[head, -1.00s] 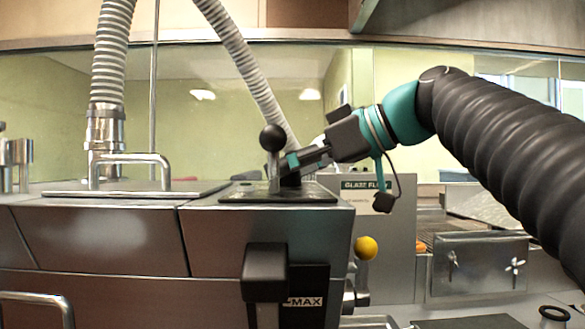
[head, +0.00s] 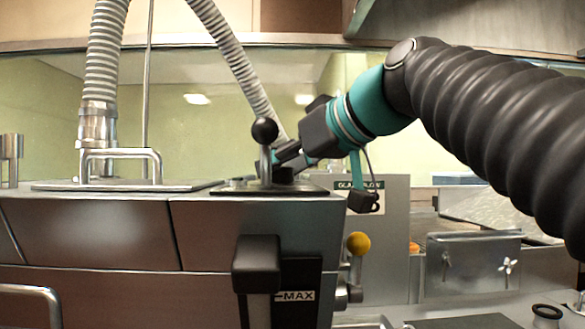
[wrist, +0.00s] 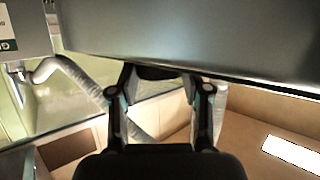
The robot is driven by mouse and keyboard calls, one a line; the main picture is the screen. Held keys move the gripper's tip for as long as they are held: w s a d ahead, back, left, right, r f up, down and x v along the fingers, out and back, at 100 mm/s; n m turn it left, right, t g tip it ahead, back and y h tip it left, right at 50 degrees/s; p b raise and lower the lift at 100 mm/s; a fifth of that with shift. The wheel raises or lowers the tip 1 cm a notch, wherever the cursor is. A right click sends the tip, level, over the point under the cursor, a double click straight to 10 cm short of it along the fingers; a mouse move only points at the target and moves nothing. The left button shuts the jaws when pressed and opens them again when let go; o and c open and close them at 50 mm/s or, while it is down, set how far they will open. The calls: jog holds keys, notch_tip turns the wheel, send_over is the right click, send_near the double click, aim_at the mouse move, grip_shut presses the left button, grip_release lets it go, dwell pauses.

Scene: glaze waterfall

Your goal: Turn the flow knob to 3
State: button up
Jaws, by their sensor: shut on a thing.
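My gripper (wrist: 158,90) is shut on a dark knob (wrist: 155,72) that sits against a metal face in the wrist view. The fingers stand on both sides of the knob; its pointer and any number on its scale are not visible. In the head view my gripper (head: 284,160) comes in from the right, low over the top of the steel machine (head: 120,235), just behind an upright lever with a black ball (head: 265,131). The lever and gripper hide most of the knob there.
A grey ribbed hose (head: 232,60) runs down behind the lever. Another hose (head: 103,60) stands by a handled lid on the left. A yellow ball knob (head: 358,243) and a black handle beside a "MAX" label (head: 297,296) are on the front.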

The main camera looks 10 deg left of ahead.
jog(key=shift+m+t, duration=0.3)
jog(key=o, duration=1.1)
jog(key=shift+o, duration=0.2)
jog(key=v, duration=1.2)
jog(key=shift+s+a, duration=0.1)
jog(key=shift+a, duration=0.05)
